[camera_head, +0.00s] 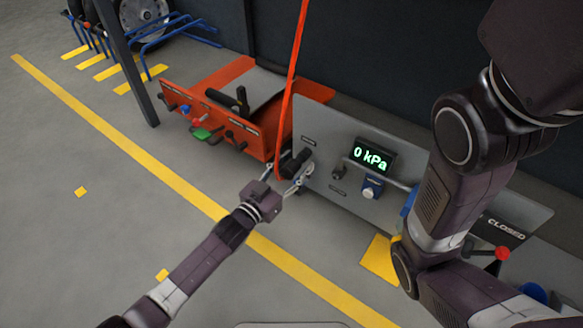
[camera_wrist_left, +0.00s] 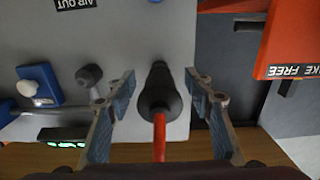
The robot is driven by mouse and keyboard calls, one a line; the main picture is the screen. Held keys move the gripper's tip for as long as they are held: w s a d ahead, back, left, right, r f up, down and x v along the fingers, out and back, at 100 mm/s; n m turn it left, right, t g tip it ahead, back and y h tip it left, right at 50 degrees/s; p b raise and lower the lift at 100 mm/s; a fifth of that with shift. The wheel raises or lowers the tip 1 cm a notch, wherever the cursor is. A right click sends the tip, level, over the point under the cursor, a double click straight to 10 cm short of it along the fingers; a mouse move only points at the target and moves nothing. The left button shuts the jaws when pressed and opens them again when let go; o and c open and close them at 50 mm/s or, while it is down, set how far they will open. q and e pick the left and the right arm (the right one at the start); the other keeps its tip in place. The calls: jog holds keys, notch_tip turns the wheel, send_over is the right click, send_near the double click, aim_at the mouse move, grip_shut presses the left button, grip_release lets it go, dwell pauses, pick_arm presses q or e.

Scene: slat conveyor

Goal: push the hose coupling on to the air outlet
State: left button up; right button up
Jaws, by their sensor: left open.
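The black hose coupling (camera_head: 295,163) with an orange-red hose (camera_head: 293,75) sits at the left part of the grey panel (camera_head: 330,131). What holds it there is hidden. In the left wrist view the coupling (camera_wrist_left: 160,88) points at the panel, its hose (camera_wrist_left: 159,137) coming towards me. My left gripper (camera_head: 283,185) is open, its fingers (camera_wrist_left: 160,105) on either side of the coupling with gaps. A dark fitting (camera_wrist_left: 90,75), apparently the air outlet, stands beside it near the "AIR OUT" label (camera_wrist_left: 75,3); it also shows in the head view (camera_head: 338,171). My right gripper is out of view.
The panel carries a display (camera_head: 371,155) reading 0 kPa and a blue valve (camera_head: 371,187). An orange unit (camera_head: 247,138) with knobs stands to the left. A red-knobbed lever (camera_head: 502,253) is at the right. The floor in front is clear.

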aim_at(283, 178)
pick_arm(q)
grip_shut()
jog(key=shift+r, duration=0.1)
dwell(0.4)
jog(key=shift+s, duration=0.1)
jog(key=shift+p+v, duration=1.25)
jog(key=shift+v, duration=0.65)
jog(key=shift+p+v, duration=0.55)
jog(key=shift+v, duration=0.5)
